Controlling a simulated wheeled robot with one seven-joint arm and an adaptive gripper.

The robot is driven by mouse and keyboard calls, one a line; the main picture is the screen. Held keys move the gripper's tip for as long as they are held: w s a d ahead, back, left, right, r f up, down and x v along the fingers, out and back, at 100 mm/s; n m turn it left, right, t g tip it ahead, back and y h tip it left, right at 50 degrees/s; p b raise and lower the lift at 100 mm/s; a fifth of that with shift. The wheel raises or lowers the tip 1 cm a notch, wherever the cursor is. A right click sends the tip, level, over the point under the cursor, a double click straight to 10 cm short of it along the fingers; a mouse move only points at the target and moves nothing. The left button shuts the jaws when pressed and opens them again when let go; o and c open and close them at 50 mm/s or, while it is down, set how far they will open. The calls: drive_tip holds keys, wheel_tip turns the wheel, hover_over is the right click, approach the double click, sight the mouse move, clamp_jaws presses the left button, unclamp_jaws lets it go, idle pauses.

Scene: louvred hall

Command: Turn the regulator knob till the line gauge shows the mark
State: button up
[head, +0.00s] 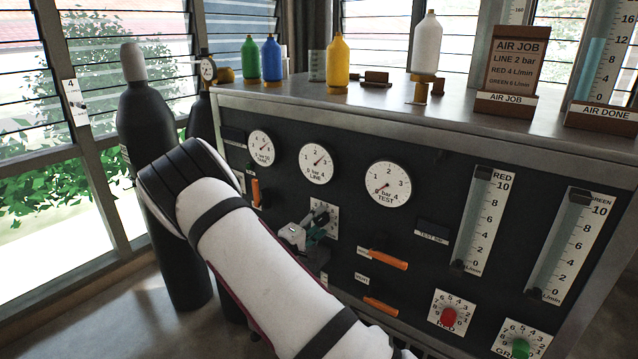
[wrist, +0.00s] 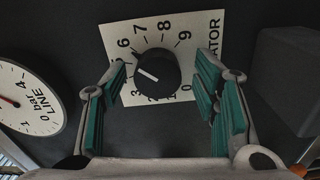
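The regulator knob (wrist: 158,72) is black with a white line, on a white numbered plate (wrist: 184,24). In the wrist view its line points left, between the 3 and the 5 or 6. My gripper (wrist: 163,78) is open, with one teal-padded finger on each side of the knob and gaps showing. In the head view my gripper (head: 310,232) is at the regulator plate (head: 331,211) and hides most of the knob. The line gauge (head: 316,163) has a red needle pointing up and right; its exact reading is too small to tell. It shows partly in the wrist view (wrist: 36,90).
A sign (head: 516,65) reads LINE 2 bar. The test gauge (head: 389,183) is to the right of the line gauge. Orange levers (head: 383,258) lie right of my gripper. Red (head: 449,316) and green (head: 520,348) knobs are lower right. Dark cylinders (head: 160,180) stand left.

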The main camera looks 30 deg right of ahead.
drive_tip(key=shift+s+a+r+n+p, duration=0.1)
drive_tip(key=shift+a+n+p, duration=0.1)
drive_tip(key=shift+a+n, duration=0.3)
drive_tip(key=shift+s+a+r+n+p, duration=0.1)
drive_tip(key=shift+a+n+p, duration=0.1)
drive_tip(key=shift+n, duration=0.5)
drive_tip(key=s+a+n+p, duration=0.3)
drive_tip(key=a+n+p, duration=0.3)
drive_tip(key=n, duration=1.1)
drive_tip(key=shift+w+b+x, duration=0.15)
drive_tip(key=shift+b+x, duration=0.6)
drive_tip(key=shift+x, duration=1.35)
drive_tip(key=shift+w+b+x, duration=0.15)
drive_tip(key=shift+b+x, duration=0.6)
drive_tip(key=shift+x, duration=1.3)
drive_tip(key=shift+a+f, duration=0.15)
clamp_jaws()
